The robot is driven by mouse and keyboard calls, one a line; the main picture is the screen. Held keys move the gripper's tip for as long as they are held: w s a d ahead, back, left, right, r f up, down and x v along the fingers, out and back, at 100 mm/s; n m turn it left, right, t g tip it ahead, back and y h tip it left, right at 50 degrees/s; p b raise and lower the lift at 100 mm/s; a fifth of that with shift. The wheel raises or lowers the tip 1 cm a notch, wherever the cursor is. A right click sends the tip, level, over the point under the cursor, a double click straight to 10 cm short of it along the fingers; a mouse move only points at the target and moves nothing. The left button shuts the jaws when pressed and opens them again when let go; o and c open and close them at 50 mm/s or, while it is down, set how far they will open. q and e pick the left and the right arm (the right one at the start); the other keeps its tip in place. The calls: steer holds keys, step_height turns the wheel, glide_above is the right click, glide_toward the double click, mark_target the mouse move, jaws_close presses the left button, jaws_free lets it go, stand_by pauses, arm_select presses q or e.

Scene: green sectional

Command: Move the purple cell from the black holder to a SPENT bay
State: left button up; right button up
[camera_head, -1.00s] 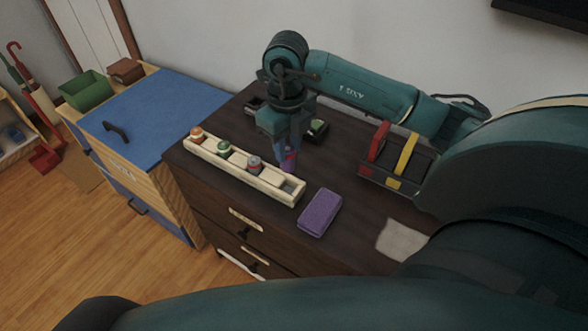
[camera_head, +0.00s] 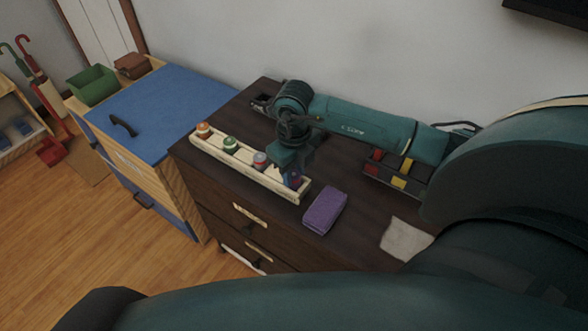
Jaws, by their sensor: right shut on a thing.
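My right gripper (camera_head: 291,176) points down at the right end of the cream rack (camera_head: 232,167). It is shut on the purple cell (camera_head: 294,183), of which only a small part shows between the fingers. The cell is at or just above the rack's right-end bay; I cannot tell whether it touches. An orange-topped cell (camera_head: 204,130), a green-topped cell (camera_head: 230,144) and a grey-and-red cell (camera_head: 260,159) stand in the rack's other bays. No SPENT label is readable. A black holder (camera_head: 262,104) shows at the back left, partly hidden by my right arm. My left gripper is out of view.
A purple block (camera_head: 325,210) lies just right of the rack, near the front edge. A pale cloth (camera_head: 406,239) lies further right. A black carrier (camera_head: 378,173) with red and yellow parts stands behind, partly covered by my arm. A blue-topped cabinet (camera_head: 165,115) adjoins left.

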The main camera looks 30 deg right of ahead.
steer(key=o, duration=1.1)
steer(key=shift+c, duration=0.2)
